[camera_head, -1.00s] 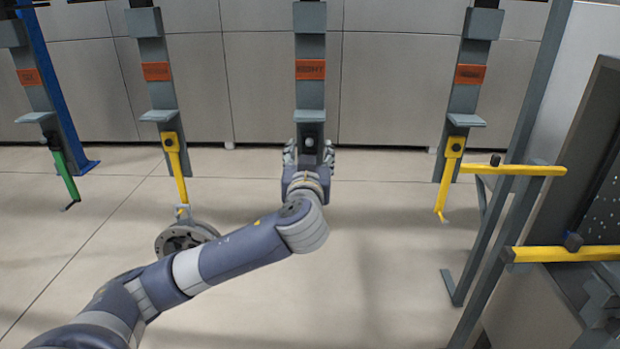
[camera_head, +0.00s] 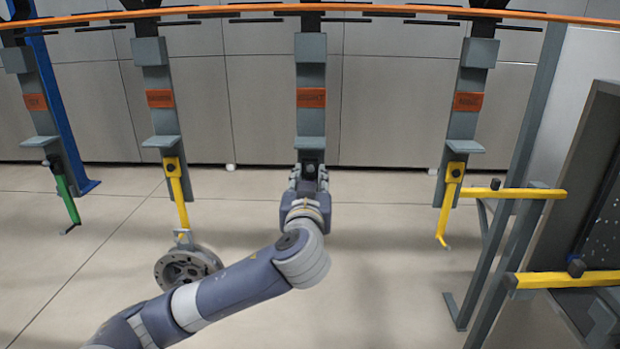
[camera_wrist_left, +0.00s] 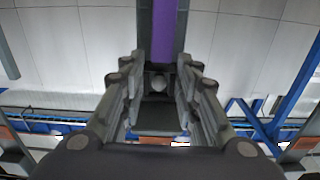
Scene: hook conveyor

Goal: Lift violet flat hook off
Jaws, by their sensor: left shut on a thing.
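The violet flat hook (camera_wrist_left: 164,28) shows in the left wrist view as a violet strip running up out of the top edge. In the head view it is hidden behind my left gripper and arm. My left gripper (camera_head: 309,178) is at the lower end of the middle hanger (camera_head: 311,122), just under its small grey ledge. In the left wrist view my left gripper (camera_wrist_left: 160,68) has its fingers on both sides of the hook's dark end piece with a round knob (camera_wrist_left: 158,84), shut on it. My right gripper is in neither view.
Yellow hooks hang on the hangers to the left (camera_head: 178,190) and right (camera_head: 449,205). The left one carries a round grey metal part (camera_head: 187,268). A green hook (camera_head: 67,199) hangs far left. A rack with yellow bars (camera_head: 515,193) stands at right. An orange rail (camera_head: 240,8) runs above.

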